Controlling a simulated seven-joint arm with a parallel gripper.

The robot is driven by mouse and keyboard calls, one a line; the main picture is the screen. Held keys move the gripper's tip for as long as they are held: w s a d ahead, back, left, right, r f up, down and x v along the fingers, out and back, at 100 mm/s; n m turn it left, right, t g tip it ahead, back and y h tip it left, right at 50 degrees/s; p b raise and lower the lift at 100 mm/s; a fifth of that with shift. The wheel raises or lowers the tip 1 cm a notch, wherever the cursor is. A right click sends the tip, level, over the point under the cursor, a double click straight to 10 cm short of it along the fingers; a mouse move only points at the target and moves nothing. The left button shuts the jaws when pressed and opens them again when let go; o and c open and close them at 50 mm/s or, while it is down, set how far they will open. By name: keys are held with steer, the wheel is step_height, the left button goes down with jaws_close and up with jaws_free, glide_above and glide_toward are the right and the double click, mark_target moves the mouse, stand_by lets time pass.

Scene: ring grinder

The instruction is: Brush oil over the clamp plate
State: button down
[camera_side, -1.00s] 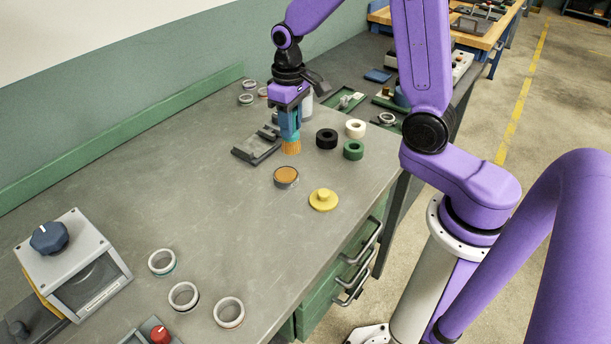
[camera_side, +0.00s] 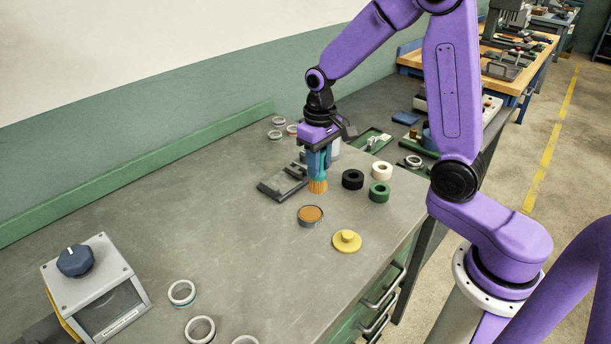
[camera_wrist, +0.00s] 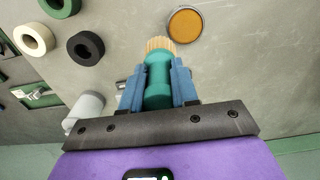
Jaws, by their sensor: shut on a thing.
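My gripper (camera_side: 318,163) points down over the bench, its blue fingers shut on the teal handle of a brush (camera_side: 317,186) with tan bristles. In the wrist view the brush (camera_wrist: 159,72) sits between the two fingers. A round oil tin (camera_side: 311,216) with amber contents stands just in front of the bristles in the side view, apart from them; the tin (camera_wrist: 185,25) also shows in the wrist view. The dark grey clamp plate (camera_side: 277,187) lies flat to the left of the brush and is partly hidden behind it. I cannot tell the bristles' exact height.
A yellow knobbed disc (camera_side: 347,241) lies near the front edge. Black (camera_side: 353,179), white (camera_side: 382,171) and green (camera_side: 380,192) rings stand right of the brush. A pale bottle (camera_wrist: 84,112) is close by my gripper. A control box (camera_side: 95,285) and metal rings (camera_side: 182,292) are at front left.

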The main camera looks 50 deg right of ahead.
steer(key=w+r, duration=0.2)
steer(key=w, duration=0.6)
steer(key=w+r, duration=0.2)
steer(key=w, duration=0.6)
steer(key=shift+a+f, duration=0.15)
steer(key=shift+f, duration=1.85)
steer(key=shift+a+f, duration=0.1)
steer(key=shift+f, duration=1.85)
steer(key=shift+s+f, duration=0.25)
steer(key=shift+s, duration=3.6)
steer(key=shift+w, duration=4)
steer(key=shift+d, duration=0.35)
steer(key=shift+s+d, duration=0.1)
steer(key=shift+s, duration=3.9)
steer(key=shift+w, duration=3.8)
steer(key=shift+w+r, duration=0.1)
steer(key=shift+w, duration=0.15)
step_height(320, 180, up, 8)
steer(key=shift+s, duration=0.15)
